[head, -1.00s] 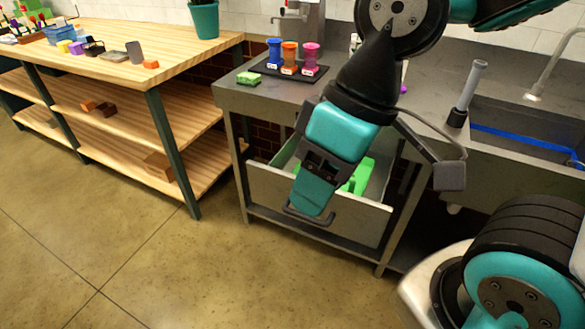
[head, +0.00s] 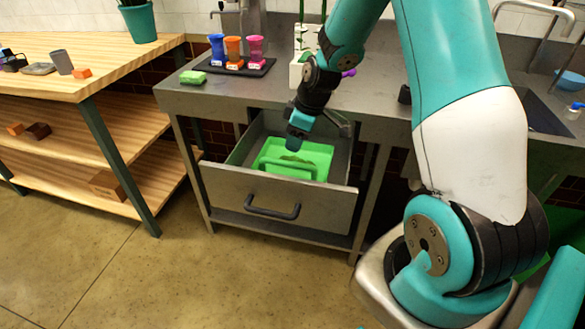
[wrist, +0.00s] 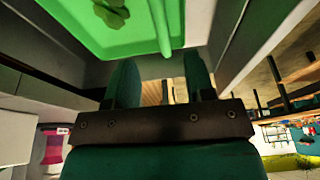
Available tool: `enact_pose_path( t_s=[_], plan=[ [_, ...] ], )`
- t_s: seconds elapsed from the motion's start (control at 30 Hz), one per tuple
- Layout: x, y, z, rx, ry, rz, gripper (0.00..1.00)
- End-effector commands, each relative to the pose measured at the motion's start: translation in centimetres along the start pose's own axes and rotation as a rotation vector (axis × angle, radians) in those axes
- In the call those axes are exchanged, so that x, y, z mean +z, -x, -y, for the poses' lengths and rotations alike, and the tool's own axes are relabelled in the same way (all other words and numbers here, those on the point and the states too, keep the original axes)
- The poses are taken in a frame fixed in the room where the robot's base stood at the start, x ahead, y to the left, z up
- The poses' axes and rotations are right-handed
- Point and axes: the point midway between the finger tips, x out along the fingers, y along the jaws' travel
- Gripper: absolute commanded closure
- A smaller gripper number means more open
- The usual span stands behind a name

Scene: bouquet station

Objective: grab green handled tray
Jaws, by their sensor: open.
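The green tray (head: 318,153) lies inside the open drawer (head: 245,188). It has a raised green bar handle (head: 270,160) along its near side. My gripper (head: 294,144) hangs over the drawer, pointing down above the tray, and appears apart from it. In the wrist view my gripper (wrist: 162,82) is open with nothing between its two fingers. The green tray (wrist: 75,28) fills the top of that view, with its handle (wrist: 161,28) just beyond the fingers. Leafy green bits (wrist: 111,12) lie in the tray. My gripper's exact height above the handle is hard to tell.
The drawer's front panel has a dark handle (head: 272,208). Above the drawer, the grey counter (head: 195,101) bears a black mat (head: 262,70) with blue, orange and pink cups, and a green sponge (head: 193,77). A wooden shelf table (head: 100,75) stands at left.

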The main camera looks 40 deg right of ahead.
Motion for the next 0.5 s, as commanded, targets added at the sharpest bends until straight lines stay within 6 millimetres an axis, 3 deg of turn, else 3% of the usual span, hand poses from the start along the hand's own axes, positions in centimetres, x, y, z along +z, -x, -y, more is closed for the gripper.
enact_pose_path(
  t_s=[0.2, 0.5],
  plan=[
    [0.0, -4.6, 0.1, -0.003, 0.000, 0.001, 0.51],
    [0.2, -7.1, 0.1, -0.003, -0.001, 0.001, 0.51]
  ],
)
